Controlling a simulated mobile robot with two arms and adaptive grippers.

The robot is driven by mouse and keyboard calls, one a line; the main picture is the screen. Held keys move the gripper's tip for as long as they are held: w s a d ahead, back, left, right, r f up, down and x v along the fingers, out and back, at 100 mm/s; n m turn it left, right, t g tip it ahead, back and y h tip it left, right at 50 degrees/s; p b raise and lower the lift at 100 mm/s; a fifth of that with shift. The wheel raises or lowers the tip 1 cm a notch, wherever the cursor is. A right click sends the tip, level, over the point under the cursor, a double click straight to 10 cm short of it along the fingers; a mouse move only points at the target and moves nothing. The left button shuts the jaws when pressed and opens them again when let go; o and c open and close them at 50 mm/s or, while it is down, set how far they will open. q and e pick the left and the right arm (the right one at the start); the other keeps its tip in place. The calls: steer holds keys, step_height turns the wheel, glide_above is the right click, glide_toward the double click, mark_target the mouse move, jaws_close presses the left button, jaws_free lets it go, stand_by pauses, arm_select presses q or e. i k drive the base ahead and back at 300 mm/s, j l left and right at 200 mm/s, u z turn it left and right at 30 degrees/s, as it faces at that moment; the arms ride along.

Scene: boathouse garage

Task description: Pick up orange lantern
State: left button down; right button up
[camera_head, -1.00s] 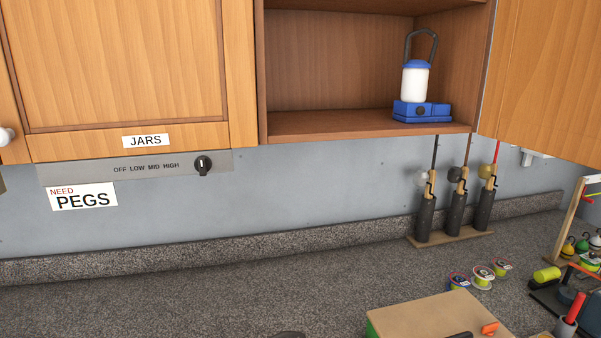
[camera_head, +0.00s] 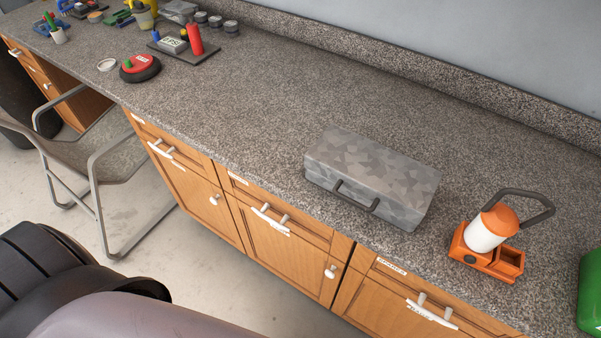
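The orange lantern (camera_head: 490,240) stands upright on the speckled grey countertop at the right of the head view. It has an orange base with an open compartment, a white body, an orange cap and a dark loop handle tilted up to the right. Neither of my grippers shows in the head view. Nothing touches or covers the lantern.
A grey metal box (camera_head: 371,178) lies left of the lantern. A green rounded object (camera_head: 591,292) is cut off at the right edge. Wooden drawers (camera_head: 282,241) line the counter front. A chair (camera_head: 90,165) stands at left. Several small items crowd the far left counter.

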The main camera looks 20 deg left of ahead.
mark_target(482, 239)
steer(key=u, duration=0.2)
steer(key=k+z, duration=0.1)
steer(key=z, duration=0.25)
steer(key=j+z, duration=0.1)
steer(key=z, duration=0.2)
steer(key=k+z, duration=0.15)
steer(key=z, duration=0.2)
